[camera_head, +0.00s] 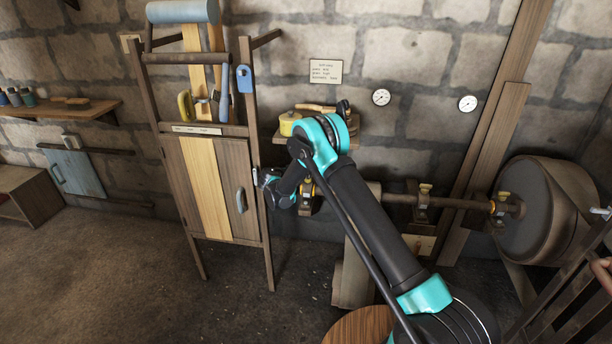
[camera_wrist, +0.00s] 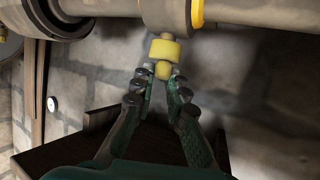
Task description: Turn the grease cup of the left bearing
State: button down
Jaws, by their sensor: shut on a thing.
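The yellow grease cup (camera_wrist: 165,50) sits at a bearing collar on the shaft (camera_wrist: 265,12) in the wrist view, with a small rounded knob at its end. My gripper (camera_wrist: 163,74) has its two dark green fingers closed in on either side of that knob. In the head view the left bearing (camera_head: 307,206) shows only in part beside my wrist. There my arm hides the cup and the fingertips. I cannot tell from these frames whether the cup has turned.
The shaft (camera_head: 455,202) runs right past a middle bearing (camera_head: 420,212) to a large drum (camera_head: 545,212). A tool cabinet (camera_head: 237,175) stands close left of my wrist. A small wall shelf (camera_head: 350,141) with a yellow tin (camera_head: 289,124) is behind my arm. Floor at left is clear.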

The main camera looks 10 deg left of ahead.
jog(key=shift+f, duration=0.15)
jog(key=c, duration=1.5)
grip_release()
jog(key=shift+c, duration=0.2)
jog(key=v, duration=1.2)
jog(key=shift+o, duration=0.6)
